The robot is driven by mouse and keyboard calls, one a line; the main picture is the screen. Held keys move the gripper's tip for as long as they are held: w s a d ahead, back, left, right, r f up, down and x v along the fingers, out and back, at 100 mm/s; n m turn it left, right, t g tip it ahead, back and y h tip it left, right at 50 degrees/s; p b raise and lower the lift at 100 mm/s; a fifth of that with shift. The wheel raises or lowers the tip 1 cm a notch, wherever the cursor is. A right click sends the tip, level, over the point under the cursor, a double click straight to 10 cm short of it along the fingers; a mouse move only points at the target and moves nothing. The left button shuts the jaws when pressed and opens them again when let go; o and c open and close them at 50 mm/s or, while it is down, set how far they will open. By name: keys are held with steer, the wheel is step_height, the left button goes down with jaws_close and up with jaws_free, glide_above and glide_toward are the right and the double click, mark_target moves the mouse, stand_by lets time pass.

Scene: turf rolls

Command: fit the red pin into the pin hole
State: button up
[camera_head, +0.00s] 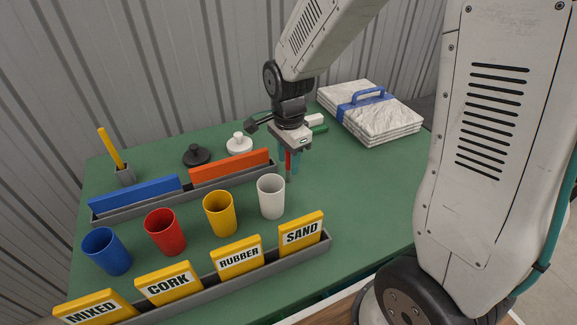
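My gripper (289,170) points down over the green table, behind the white cup. A narrow red piece, seemingly the red pin (289,158), shows upright between its teal fingers, and the fingers look closed on it. The fingers hide most of the pin. I cannot make out the pin hole in this view.
Blue, red, yellow and white cups (271,197) stand in a row in front. Behind them a grey rack (187,198) holds a blue and an orange board. A front rack (205,287) holds yellow signs. A wrapped stack (370,113) lies back right. Table right of the cups is clear.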

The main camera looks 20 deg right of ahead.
jaws_close()
stand_by(0.3)
